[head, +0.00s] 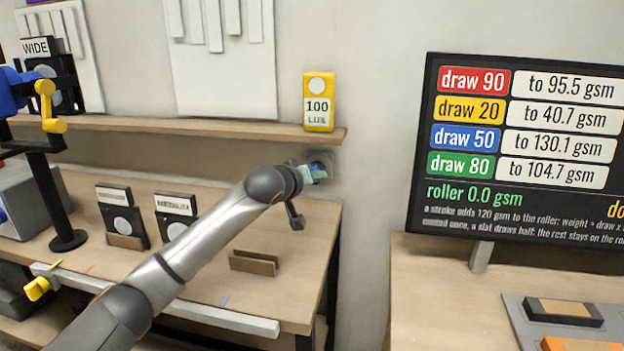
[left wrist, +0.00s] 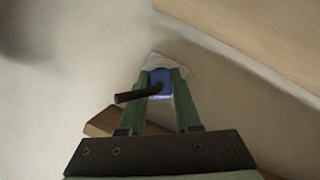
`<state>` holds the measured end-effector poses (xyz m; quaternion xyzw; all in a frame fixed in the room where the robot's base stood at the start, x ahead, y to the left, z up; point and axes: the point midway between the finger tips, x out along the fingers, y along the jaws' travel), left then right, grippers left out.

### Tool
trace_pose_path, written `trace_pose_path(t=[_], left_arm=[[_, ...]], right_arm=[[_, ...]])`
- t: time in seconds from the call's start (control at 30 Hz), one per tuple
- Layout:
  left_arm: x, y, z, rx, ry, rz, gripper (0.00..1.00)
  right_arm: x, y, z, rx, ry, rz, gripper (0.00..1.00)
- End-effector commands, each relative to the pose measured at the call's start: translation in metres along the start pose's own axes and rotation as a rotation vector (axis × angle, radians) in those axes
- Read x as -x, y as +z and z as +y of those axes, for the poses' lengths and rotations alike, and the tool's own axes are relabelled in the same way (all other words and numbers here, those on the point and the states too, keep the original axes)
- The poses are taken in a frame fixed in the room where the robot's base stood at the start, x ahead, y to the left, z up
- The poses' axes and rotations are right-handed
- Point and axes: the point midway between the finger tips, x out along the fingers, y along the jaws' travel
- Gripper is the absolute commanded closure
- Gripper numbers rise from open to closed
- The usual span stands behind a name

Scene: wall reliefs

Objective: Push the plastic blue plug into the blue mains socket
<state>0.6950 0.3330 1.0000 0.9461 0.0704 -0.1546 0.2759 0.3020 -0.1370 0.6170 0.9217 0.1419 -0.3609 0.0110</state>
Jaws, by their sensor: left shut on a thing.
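My left gripper (head: 312,174) reaches to the wall just below the right end of the shelf. In the left wrist view its green fingers (left wrist: 160,80) are shut on the blue plug (left wrist: 160,90), one on each side. A short dark cable sticks out of the plug to the left. A pale plate, seemingly the socket (left wrist: 160,60), shows just beyond the fingertips against the wall. In the head view the plug and socket are small and mostly covered by the gripper. Whether the plug is in the socket, I cannot tell. My right gripper is not in view.
A wooden shelf (head: 200,127) runs above, with a yellow light meter (head: 319,102) at its right end. Below is a workbench (head: 300,225) with dark cards and a small wooden holder (head: 254,263). A dark sign board (head: 520,150) stands to the right.

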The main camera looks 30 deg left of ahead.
Motion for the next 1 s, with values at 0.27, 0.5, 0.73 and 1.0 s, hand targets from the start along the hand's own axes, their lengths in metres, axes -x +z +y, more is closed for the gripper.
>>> trace_pose_path(t=[0.27,0.5,0.73,1.0], left_arm=[[-0.006,-0.003,0.001,0.001,0.001,0.0,1.0],[-0.012,-0.006,0.001,0.001,0.001,0.001,1.0],[-0.014,-0.006,0.0,0.0,0.0,0.001,0.59],[-0.014,-0.006,0.0,0.0,0.0,0.001,0.33]], right_arm=[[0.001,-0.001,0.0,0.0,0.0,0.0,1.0],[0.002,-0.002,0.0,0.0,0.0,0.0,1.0],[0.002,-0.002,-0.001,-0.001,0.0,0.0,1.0],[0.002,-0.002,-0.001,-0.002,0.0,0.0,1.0]])
